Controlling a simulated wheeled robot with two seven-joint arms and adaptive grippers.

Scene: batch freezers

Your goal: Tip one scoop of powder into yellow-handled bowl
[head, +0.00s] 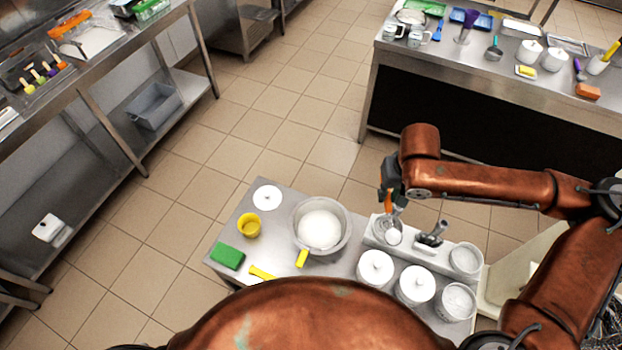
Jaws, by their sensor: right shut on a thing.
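The yellow-handled bowl (345,240) is a wide round metal bowl on the small steel table, with white powder inside and its yellow handle toward me. My right gripper (389,194) is shut on the orange handle of a metal scoop (397,217). It is to the right of the bowl, over the pale holder strip. White shows at the scoop's head; I cannot tell whether the scoop is in the strip or above it. My left gripper is not in view.
Lidded white tubs (376,268) and open tubs (465,258) stand right of the bowl. A dark-handled tool (432,236) rests in the holder strip (450,243). Left are a yellow cup (249,225), white disc (267,197) and green sponge (227,257). A counter (395,62) stands behind.

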